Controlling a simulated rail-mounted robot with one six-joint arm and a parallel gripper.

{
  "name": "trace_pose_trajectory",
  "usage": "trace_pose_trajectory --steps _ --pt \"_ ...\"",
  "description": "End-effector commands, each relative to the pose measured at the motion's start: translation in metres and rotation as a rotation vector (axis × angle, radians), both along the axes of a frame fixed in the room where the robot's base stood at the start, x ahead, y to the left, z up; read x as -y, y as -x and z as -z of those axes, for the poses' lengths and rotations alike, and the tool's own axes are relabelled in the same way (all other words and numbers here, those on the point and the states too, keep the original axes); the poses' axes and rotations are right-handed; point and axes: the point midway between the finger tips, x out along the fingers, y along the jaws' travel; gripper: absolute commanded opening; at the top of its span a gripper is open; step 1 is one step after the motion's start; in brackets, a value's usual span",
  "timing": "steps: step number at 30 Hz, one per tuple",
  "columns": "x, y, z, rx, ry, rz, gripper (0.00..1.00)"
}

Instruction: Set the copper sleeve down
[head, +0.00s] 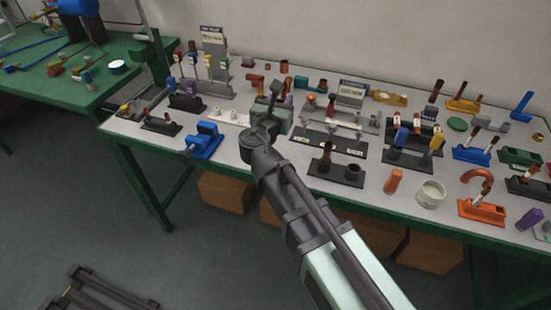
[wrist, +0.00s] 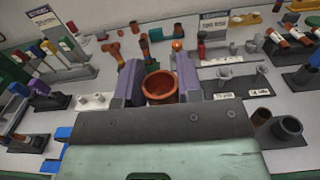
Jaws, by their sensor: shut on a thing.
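The copper sleeve (wrist: 161,97) is an orange-brown, open-topped ring between the two purple-grey fingers of my gripper (wrist: 160,78) in the wrist view. My gripper is shut on it, and its open mouth faces the camera. In the head view my gripper (head: 279,97) is over the middle of the bench, and my wrist hides the sleeve there. I cannot tell whether the sleeve's lower end touches anything.
The white bench top (head: 232,146) is crowded with fixtures. A dark stand (head: 336,174) with two sockets is right of my wrist, and a blue vise (head: 204,141) is left. A white cup (head: 431,194) and an orange cylinder (head: 393,181) stand near the front edge.

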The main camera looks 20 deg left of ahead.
Motion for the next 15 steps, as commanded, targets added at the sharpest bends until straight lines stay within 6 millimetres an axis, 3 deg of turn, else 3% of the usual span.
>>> trace_pose_trajectory --steps 1,9,15 --pt "0.0 0.0 0.036 0.0 0.0 0.0 0.1" --pt "0.0 0.0 0.121 0.0 0.0 -0.001 0.1" --pt "0.0 0.0 0.126 0.0 0.0 -0.001 0.1"
